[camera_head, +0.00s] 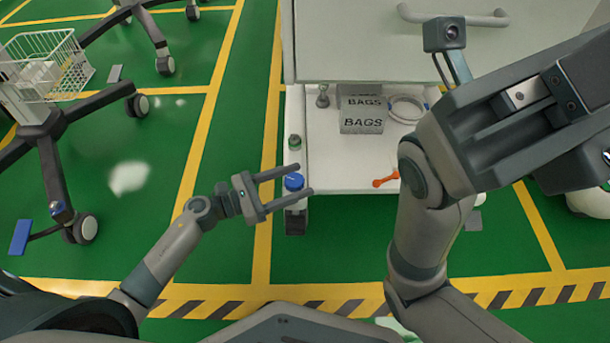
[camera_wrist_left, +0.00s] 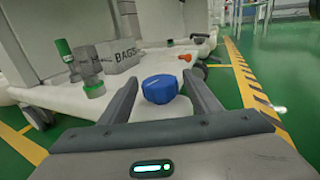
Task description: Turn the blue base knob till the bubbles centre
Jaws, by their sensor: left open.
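The blue base knob (camera_head: 293,182) sits at the front left corner of the white cart base (camera_head: 340,178). My left gripper (camera_head: 306,180) is open, with one finger on each side of the knob and no clear contact. In the left wrist view the knob (camera_wrist_left: 160,89) shows between the two spread fingers (camera_wrist_left: 160,78), with gaps on both sides. The bubbles cannot be made out in either view. My right arm crosses the right side of the head view, and its fingers are not seen.
A grey BAGS box (camera_head: 362,112), a coiled tube (camera_head: 407,109) and an orange item (camera_head: 385,180) are on the base.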

